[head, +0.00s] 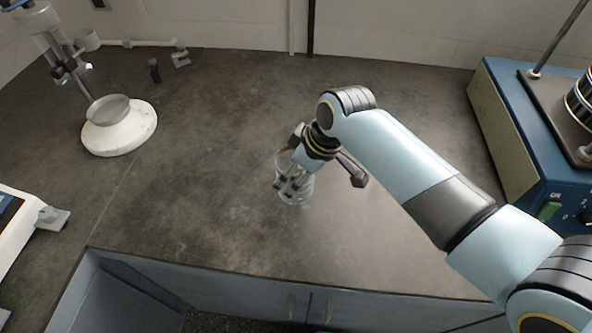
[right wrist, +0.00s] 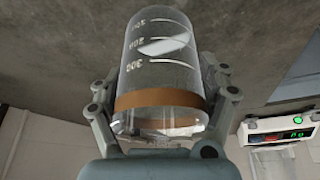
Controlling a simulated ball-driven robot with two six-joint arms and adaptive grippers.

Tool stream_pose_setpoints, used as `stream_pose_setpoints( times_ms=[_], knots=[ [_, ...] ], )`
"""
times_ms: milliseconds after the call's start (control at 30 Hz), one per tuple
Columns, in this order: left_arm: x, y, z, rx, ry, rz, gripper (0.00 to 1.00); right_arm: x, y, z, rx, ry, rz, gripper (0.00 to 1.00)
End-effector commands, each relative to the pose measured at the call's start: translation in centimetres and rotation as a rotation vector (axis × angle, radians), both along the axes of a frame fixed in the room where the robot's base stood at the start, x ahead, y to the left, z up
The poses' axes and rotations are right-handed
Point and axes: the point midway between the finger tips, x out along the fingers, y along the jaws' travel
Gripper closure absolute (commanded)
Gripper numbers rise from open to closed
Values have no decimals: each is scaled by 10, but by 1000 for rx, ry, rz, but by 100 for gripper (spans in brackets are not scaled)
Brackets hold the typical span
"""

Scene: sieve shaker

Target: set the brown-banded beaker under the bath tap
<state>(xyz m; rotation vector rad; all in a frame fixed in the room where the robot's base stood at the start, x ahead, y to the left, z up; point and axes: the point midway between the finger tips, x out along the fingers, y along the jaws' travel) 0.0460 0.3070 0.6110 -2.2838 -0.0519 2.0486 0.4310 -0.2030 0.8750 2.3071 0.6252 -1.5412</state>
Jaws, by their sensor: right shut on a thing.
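The brown-banded beaker (head: 296,190) is clear glass and sits between the fingers of my right gripper (head: 294,181) over the middle of the counter. In the right wrist view the beaker (right wrist: 158,60) fills the middle, with white scale marks and a brown band near the wrist end. My right gripper is shut on it, a finger at each side. I cannot tell whether its base touches the counter. A white unit (head: 18,230) with a grey spout-like part (head: 52,217) stands at the left edge; it may be the bath and its tap. My left gripper is out of view.
A stand with a round white base (head: 120,134) is at the back left. A blue shaker (head: 530,130) stands at the right. The counter (head: 200,190) is clear around the beaker; its front edge has an open recess (head: 130,300) below.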

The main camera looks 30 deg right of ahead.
Motion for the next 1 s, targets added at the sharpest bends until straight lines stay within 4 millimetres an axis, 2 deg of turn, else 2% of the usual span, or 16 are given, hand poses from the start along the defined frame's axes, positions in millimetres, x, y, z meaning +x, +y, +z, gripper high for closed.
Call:
stream_pose_setpoints(
  times_ms=[133, 400, 433, 600, 867, 1000],
  knots=[
    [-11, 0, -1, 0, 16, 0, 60, 1, 0, -5, 0, -2, 0, 59],
    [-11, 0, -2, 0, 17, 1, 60, 0, 0, -8, 0, -1, 0, 59],
    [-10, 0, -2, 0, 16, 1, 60, 0, 0, -7, 0, -1, 0, 21],
    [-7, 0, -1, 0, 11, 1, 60, 0, 0, -7, 0, -1, 0, 0],
    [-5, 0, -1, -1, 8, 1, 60, 0, 0, -6, 0, -1, 0, 0],
    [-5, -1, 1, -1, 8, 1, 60, -3, -3, 6, -1, -3, -1, 0]
  ],
)
